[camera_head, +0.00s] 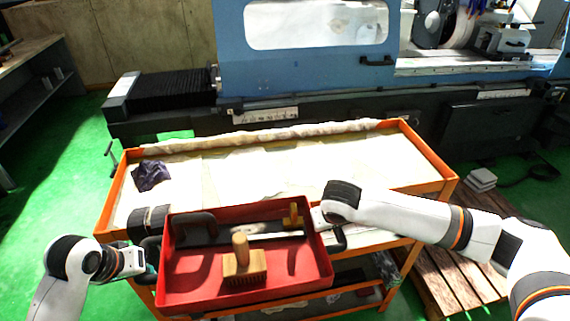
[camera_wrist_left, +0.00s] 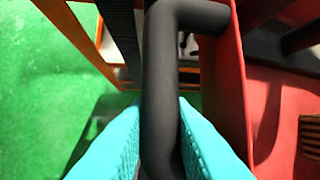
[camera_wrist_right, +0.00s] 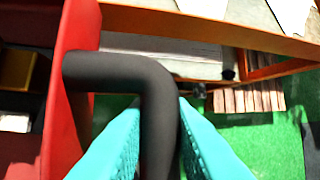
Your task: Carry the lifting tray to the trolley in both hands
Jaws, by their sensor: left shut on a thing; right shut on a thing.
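The red lifting tray (camera_head: 245,293) is held in front of the trolley, its far part overlapping the trolley's near edge in the head view. It holds a wooden brush (camera_head: 244,268), another small wooden-handled item (camera_head: 293,216) and dark parts. My left gripper (camera_head: 146,262) is shut on the black left handle, seen between teal fingers in the left wrist view (camera_wrist_left: 160,110). My right gripper (camera_head: 335,232) is shut on the right handle, also clear in the right wrist view (camera_wrist_right: 158,120). The orange trolley (camera_head: 432,160) has a pale, paper-covered top; whether the tray touches it is unclear.
A dark crumpled cloth (camera_head: 151,175) lies on the trolley's left top, and a rolled cloth (camera_head: 270,137) along its back edge. The middle of the top is clear. The blue grinder (camera_head: 310,85) stands behind. A wooden pallet (camera_head: 465,275) lies at right.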

